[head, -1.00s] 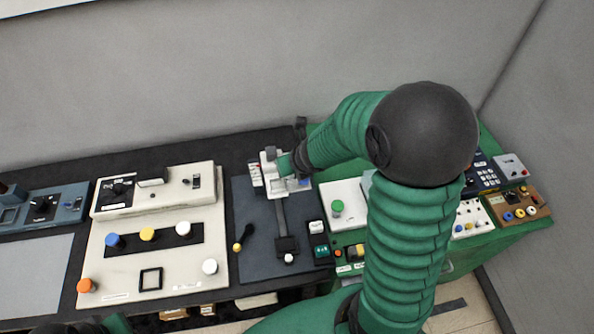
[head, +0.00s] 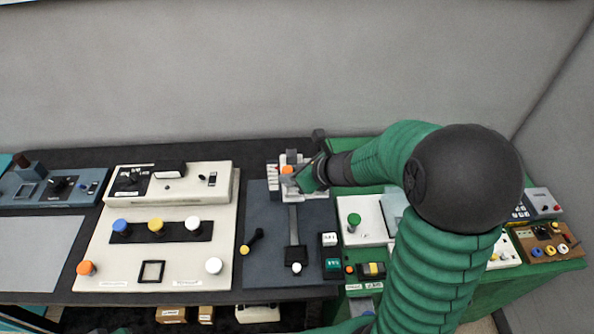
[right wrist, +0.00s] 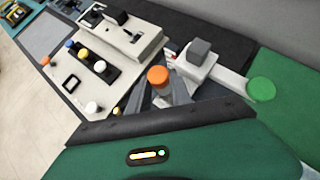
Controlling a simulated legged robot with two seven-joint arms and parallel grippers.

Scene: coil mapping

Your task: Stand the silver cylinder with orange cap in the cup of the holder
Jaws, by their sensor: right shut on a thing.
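The silver cylinder's orange cap (head: 289,169) shows at the tip of my right gripper (head: 299,177) in the head view, over the white block at the top of the dark blue panel. In the right wrist view the orange cap (right wrist: 158,77) stands up between the grey fingers of my right gripper (right wrist: 165,92), which is shut on the cylinder. The cylinder's body is mostly hidden by the fingers. The white block (right wrist: 196,66) with a grey square top lies just beyond. I cannot make out the holder's cup or whether the cylinder touches it.
The dark blue panel (head: 265,225) has a slider and a yellow-tipped lever (head: 251,240). A cream panel (head: 200,262) with coloured knobs lies to the left. A green-button box (head: 360,232) stands right, partly behind my right arm. A grey wall rises behind.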

